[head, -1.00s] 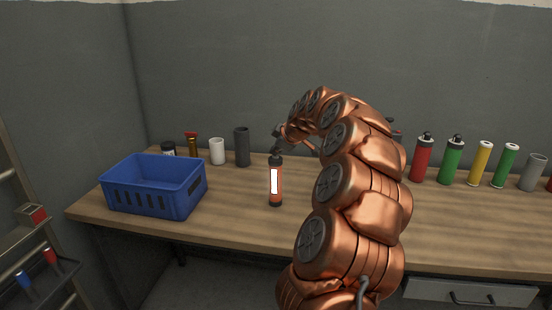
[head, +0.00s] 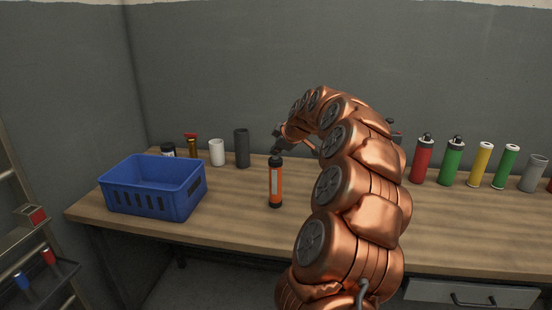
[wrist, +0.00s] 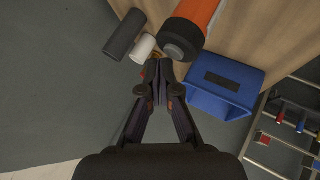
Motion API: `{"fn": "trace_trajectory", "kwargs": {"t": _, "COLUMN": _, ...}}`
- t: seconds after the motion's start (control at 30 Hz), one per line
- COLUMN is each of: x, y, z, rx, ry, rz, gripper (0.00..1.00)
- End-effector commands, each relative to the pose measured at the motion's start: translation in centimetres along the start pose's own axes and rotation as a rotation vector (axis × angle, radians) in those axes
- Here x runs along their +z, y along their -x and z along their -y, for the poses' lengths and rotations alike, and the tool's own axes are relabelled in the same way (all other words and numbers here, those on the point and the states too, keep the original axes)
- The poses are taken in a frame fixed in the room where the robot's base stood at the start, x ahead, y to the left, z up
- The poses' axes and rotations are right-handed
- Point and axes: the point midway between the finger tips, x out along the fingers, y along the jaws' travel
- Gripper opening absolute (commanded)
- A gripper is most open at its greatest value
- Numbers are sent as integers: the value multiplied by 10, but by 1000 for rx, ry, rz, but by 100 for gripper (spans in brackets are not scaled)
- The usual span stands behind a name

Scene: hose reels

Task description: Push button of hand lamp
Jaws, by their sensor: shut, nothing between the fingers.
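The hand lamp (head: 275,184) stands upright on the workbench, orange with black ends. The strip on its side is dull grey, not glowing. In the wrist view the lamp (wrist: 186,35) is at the top, its dark round end with a lighter grey disc facing the camera. My gripper (wrist: 158,68) is shut and empty, its fingertips just beside and below that end in the picture. In the head view my gripper (head: 277,150) is right at the lamp's top. I cannot tell whether it touches.
A blue crate (head: 150,202) stands left of the lamp on the workbench (head: 240,222). Behind are a dark grey cylinder (head: 242,148), a white cylinder (head: 217,152) and small items. A row of coloured cylinders stands at the right. Bare wood lies in front of the lamp.

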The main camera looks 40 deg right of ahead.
Motion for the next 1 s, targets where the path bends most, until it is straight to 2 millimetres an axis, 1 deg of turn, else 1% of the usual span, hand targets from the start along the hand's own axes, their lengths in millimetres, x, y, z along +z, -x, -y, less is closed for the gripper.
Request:
{"fn": "trace_trajectory", "kwargs": {"t": 0.57, "x": -6, "y": 7, "z": -4, "rx": -3, "ry": 1, "rz": 0, "gripper": 0}}
{"fn": "trace_trajectory", "kwargs": {"t": 1.0, "x": -23, "y": 31, "z": -22, "rx": -1, "ry": 1, "rz": 0, "gripper": 0}}
